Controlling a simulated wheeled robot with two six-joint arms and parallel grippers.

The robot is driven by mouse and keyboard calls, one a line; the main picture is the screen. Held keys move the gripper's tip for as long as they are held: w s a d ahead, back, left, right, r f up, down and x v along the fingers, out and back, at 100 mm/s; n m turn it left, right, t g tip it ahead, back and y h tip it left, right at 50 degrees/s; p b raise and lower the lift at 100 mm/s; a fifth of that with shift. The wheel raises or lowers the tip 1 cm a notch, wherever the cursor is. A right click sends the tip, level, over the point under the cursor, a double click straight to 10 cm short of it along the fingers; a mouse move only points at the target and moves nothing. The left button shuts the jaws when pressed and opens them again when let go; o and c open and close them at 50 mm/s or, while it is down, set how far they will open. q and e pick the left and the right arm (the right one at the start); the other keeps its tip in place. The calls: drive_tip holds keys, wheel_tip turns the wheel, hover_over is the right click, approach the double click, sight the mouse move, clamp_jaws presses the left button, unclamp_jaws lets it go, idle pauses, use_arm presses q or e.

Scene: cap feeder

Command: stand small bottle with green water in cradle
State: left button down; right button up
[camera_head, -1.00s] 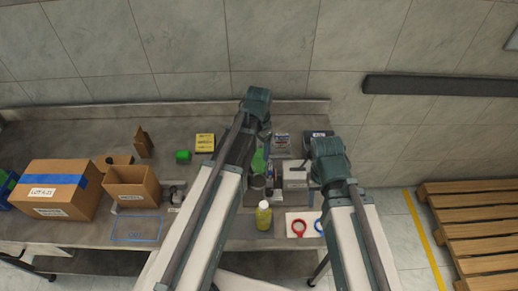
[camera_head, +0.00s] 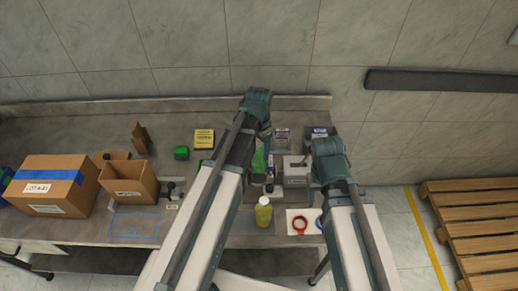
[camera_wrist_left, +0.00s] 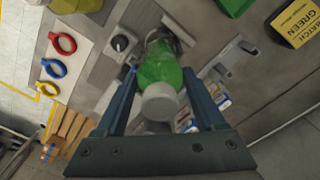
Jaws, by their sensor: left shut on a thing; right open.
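The small bottle with green water (camera_wrist_left: 160,68) has a white cap and lies between the two blue fingers of my left gripper (camera_wrist_left: 163,82) in the left wrist view. My left gripper is shut on it. In the head view the green bottle (camera_head: 258,161) shows partly beside my left forearm. A grey metal holder (camera_wrist_left: 178,30), perhaps the cradle, is by the bottle's far end; I cannot tell whether the bottle is seated in it. My right gripper (camera_head: 303,163) is open and empty near a grey box, its fingers small in the head view.
A yellow-filled bottle (camera_head: 264,212) stands near the front edge. A white sheet (camera_head: 292,214) with coloured rings lies to its right. The grey box (camera_head: 297,177) is close to my right gripper. Cartons (camera_head: 128,183) stand at left; a blue-outlined bench area (camera_head: 136,226) is clear.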

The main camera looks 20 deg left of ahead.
use_arm(q)
drive_tip(key=shift+f, duration=0.1)
drive_tip(key=shift+f+b, duration=3.2)
drive_tip(key=shift+b, duration=0.1)
unclamp_jaws()
drive_tip(key=shift+c, duration=1.4)
drive_tip(key=shift+r, duration=0.15)
drive_tip(key=shift+r+p, duration=1.4)
drive_tip(key=shift+p, duration=0.2)
